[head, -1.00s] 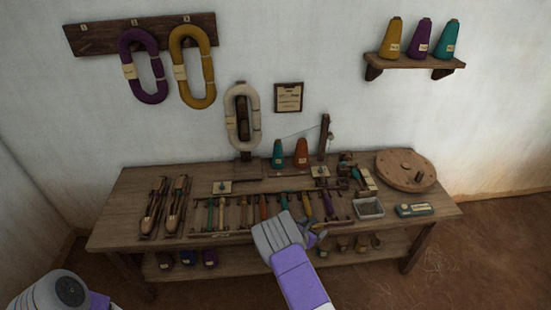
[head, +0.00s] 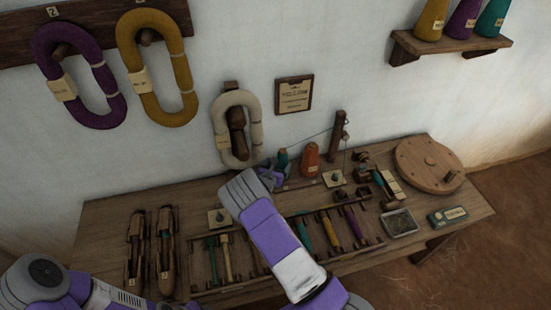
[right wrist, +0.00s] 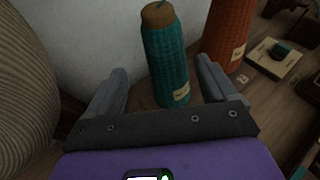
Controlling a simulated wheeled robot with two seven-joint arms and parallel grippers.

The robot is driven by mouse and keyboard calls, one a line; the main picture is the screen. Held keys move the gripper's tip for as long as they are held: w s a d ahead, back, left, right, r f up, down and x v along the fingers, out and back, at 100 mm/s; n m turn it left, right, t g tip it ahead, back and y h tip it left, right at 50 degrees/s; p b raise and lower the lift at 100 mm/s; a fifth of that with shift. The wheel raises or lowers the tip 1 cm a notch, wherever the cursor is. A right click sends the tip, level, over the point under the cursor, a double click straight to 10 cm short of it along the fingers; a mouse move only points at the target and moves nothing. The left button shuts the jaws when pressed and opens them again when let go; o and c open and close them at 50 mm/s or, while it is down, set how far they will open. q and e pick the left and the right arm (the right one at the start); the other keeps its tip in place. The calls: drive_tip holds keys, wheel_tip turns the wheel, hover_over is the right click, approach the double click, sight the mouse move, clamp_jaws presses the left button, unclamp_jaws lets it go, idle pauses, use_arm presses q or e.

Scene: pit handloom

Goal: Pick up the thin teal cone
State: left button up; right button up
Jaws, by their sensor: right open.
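The thin teal cone (head: 283,158) stands upright at the back of the bench, beside an orange cone (head: 310,160). In the head view my right gripper partly hides its lower part. The right wrist view shows the teal cone (right wrist: 165,55) with its brown top and a pale label, and the orange cone (right wrist: 232,30) to its right. My right gripper (head: 268,178) is open. In the right wrist view its fingers (right wrist: 162,78) stand on either side of the teal cone's lower part, with gaps visible. My left gripper is not in view; only part of my left arm shows.
A cream yarn hank (head: 228,140) hangs close left of the right gripper. A wooden post (head: 338,135) stands right of the orange cone. A rack of bobbins (head: 330,230) lies in front. A wall shelf (head: 450,50) holds other cones, one teal.

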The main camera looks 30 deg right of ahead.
drive_tip(key=shift+w+d+f, duration=0.15)
drive_tip(key=shift+d, duration=0.25)
drive_tip(key=shift+w+d+f, duration=0.1)
drive_tip(key=shift+d+f, duration=0.05)
drive_tip(key=shift+d, duration=0.2)
drive_tip(key=b+x, duration=0.2)
drive_tip(key=x, duration=0.2)
drive_tip(key=shift+d+f, duration=0.25)
drive_tip(key=shift+w+d, duration=0.2)
drive_tip(key=c, duration=1.1)
